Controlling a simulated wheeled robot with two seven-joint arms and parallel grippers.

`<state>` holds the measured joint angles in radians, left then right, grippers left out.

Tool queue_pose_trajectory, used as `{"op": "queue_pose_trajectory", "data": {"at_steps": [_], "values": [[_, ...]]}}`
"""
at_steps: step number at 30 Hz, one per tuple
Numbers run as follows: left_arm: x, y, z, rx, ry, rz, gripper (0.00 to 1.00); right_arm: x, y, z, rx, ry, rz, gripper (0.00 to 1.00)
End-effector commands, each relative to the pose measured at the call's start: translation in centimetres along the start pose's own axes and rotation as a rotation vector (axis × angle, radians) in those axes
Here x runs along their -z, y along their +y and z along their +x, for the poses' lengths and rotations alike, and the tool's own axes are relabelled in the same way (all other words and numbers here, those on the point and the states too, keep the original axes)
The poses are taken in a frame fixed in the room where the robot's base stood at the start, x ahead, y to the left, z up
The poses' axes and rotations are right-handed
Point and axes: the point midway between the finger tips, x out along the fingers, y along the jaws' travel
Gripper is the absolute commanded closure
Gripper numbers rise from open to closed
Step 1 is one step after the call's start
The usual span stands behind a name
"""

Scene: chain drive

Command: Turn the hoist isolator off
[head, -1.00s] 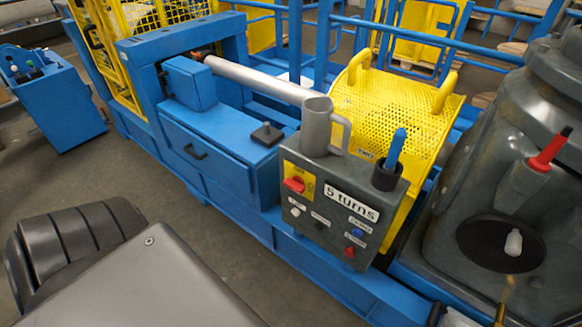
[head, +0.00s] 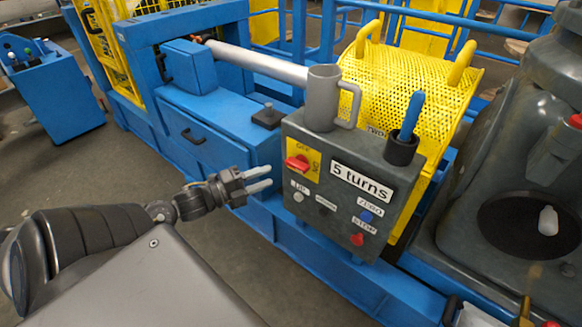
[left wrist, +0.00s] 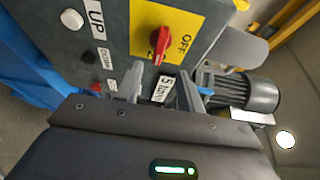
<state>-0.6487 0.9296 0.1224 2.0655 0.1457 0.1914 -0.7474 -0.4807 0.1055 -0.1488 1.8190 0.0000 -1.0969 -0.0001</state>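The hoist isolator is a red rotary switch (head: 298,162) on a yellow plate at the upper left of the grey control box (head: 352,215). Its handle lies roughly sideways, with the OFF label above it. In the left wrist view the red switch (left wrist: 176,40) is beyond the fingers, and the OFF label is to its right. My left gripper (head: 268,178) is just left of the box, its fingers pointing right towards the switch. In the left wrist view its two fingers (left wrist: 170,84) are apart with nothing between them. My right gripper is out of view.
A grey mug (head: 322,98) and a dark cup (head: 401,150) with a blue-handled tool stand on the box. Buttons, including a red one (head: 357,239), sit below the "5 turns" label. A yellow perforated guard (head: 405,85) is behind. Open floor lies left.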

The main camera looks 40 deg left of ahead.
Motion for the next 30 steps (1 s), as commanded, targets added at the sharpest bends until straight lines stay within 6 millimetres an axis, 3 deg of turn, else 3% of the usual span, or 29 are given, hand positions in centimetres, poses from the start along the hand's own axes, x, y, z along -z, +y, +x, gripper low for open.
{"op": "queue_pose_trajectory", "data": {"at_steps": [15,21,30], "values": [[-0.1,0.0,7.8,0.001,-0.001,0.0,0.62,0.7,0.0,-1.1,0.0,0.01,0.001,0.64],[0.0,0.1,9.0,-0.001,-0.001,0.0,0.62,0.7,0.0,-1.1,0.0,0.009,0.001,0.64],[0.0,0.1,9.3,-0.002,-0.001,0.0,0.62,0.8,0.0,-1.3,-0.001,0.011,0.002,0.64]]}}
